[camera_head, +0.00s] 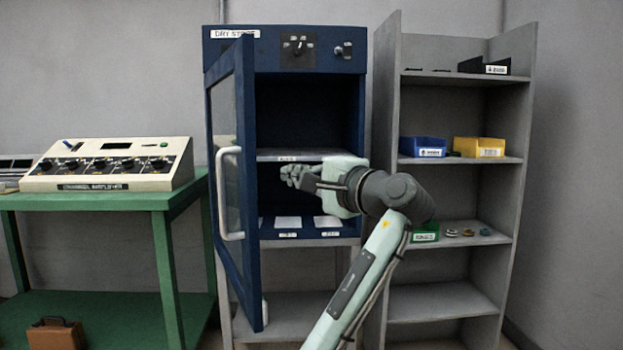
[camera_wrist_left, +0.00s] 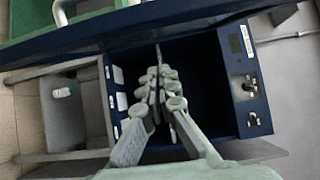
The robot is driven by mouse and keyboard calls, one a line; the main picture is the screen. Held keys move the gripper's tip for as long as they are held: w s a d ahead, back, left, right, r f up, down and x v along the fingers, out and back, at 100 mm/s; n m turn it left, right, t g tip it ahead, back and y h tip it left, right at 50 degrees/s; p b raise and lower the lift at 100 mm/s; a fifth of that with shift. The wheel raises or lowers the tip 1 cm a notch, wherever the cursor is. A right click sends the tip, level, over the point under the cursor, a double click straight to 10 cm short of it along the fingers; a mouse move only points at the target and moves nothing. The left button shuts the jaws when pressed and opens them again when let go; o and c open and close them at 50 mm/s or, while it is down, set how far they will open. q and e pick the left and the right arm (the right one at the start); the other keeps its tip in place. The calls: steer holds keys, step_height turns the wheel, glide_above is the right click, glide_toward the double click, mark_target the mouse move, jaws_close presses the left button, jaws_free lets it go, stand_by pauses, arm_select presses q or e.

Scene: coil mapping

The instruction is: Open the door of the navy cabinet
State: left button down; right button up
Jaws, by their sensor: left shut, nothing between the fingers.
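The navy cabinet (camera_head: 312,33) stands at the centre with its door (camera_head: 248,180) swung well open to the left, hinged on the left side. The door's white handle (camera_head: 229,190) is on its outer, left-facing side. My left gripper (camera_head: 288,173) is in front of the open cabinet, right of the door's free edge, with its fingers shut and empty, pointing left. In the left wrist view the fingers (camera_wrist_left: 160,75) lie across the dark cabinet opening, and the door (camera_wrist_left: 120,38) runs along the top with its handle (camera_wrist_left: 66,10) beyond. My right gripper is not in view.
Inside the cabinet are a shelf and white pads (camera_head: 288,223). A grey shelf unit (camera_head: 450,190) with small bins stands close on the right. A green table (camera_head: 100,201) with a beige instrument (camera_head: 110,165) stands on the left, close to the open door.

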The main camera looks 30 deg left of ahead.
arm_select(q)
steer(key=shift+s+a, duration=0.4)
steer(key=shift+a, duration=0.3)
steer(key=shift+s+a, duration=0.4)
steer(key=shift+a, duration=0.25)
steer(key=shift+s+a, duration=0.4)
steer(key=shift+a, duration=0.3)
